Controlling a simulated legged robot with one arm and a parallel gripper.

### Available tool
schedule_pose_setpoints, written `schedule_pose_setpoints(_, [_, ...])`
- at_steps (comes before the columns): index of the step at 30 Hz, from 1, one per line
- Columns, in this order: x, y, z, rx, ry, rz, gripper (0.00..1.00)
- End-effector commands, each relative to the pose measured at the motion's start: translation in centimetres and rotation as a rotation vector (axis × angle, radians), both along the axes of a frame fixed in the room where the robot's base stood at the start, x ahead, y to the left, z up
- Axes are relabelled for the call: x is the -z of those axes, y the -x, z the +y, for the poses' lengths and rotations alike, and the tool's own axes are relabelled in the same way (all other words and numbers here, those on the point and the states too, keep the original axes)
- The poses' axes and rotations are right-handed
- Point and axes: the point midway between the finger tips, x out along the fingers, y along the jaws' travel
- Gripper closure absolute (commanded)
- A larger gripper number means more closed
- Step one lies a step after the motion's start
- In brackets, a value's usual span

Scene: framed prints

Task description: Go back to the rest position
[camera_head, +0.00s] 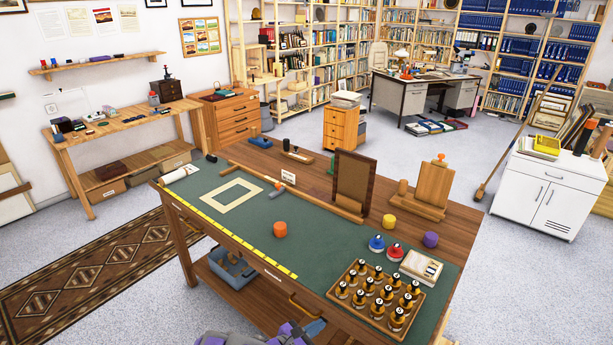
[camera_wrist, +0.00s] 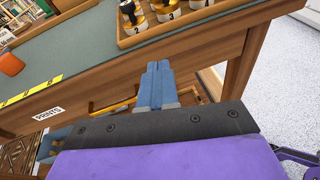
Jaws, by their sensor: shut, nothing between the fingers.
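My gripper (camera_wrist: 158,72) shows in the wrist view with its two blue-grey fingers together and nothing between them. It is in front of the worktable's near edge, close to the drawer handle (camera_wrist: 112,103) and below the tray of stampers. The worktable (camera_head: 330,235) has a green mat and wooden edges.
On the table are an orange block (camera_head: 280,229), a tray of numbered stampers (camera_head: 376,296), a yellow block (camera_head: 389,221), a purple block (camera_head: 431,239) and a dark frame (camera_head: 352,180). A blue bin (camera_head: 232,269) sits on the lower shelf. Floor is open at right (camera_head: 510,290).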

Motion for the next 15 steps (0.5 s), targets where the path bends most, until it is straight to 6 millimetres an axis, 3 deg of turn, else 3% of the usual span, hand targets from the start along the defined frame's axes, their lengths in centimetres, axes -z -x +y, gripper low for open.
schedule_pose_setpoints(1, [-2.8, -0.5, -2.3, 0.074, -0.015, -0.047, 1.00])
schedule_pose_setpoints(7, [-10.8, 0.4, -9.9, 0.347, -0.091, -0.195, 1.00])
schedule_pose_setpoints(15, [-18.7, 5.7, -17.3, 0.705, -0.230, -0.365, 1.00])
